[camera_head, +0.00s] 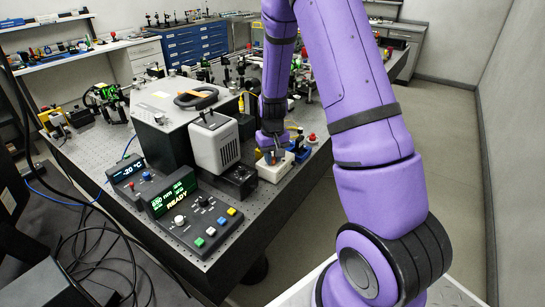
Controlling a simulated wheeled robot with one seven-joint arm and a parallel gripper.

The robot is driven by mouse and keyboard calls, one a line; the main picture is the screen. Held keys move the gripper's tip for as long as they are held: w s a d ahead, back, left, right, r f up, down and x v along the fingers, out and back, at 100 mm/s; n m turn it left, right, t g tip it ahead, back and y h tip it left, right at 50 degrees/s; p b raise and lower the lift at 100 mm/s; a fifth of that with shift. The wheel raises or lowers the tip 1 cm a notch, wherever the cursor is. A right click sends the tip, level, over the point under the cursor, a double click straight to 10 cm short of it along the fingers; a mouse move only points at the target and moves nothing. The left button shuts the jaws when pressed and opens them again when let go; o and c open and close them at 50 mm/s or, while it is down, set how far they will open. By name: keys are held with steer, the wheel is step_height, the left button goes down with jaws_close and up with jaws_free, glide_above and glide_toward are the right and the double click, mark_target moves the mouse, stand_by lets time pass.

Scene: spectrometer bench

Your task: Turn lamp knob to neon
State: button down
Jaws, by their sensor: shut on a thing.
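A small cream-coloured box (270,173) stands near the right edge of the bench. My gripper (271,149) reaches down from above to the top of this box. Its jaws are shut on a small part there, which I take to be the lamp knob. The knob is mostly hidden by the fingers and too small to make out. No neon marking can be read, so I cannot tell which way the knob points.
A grey lamp housing (214,146) stands just left of my gripper. A control panel (190,212) with a lit screen and coloured buttons is at the front. A red knob (312,138) is close on the right. Open floor (430,150) lies right of the bench.

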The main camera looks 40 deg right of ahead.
mark_target(273, 158)
stand_by(0.3)
steer(key=c, duration=1)
jaws_free()
steer(key=shift+r, duration=0.1)
step_height(273, 158, up, 11)
steer(key=shift+f, duration=0.15)
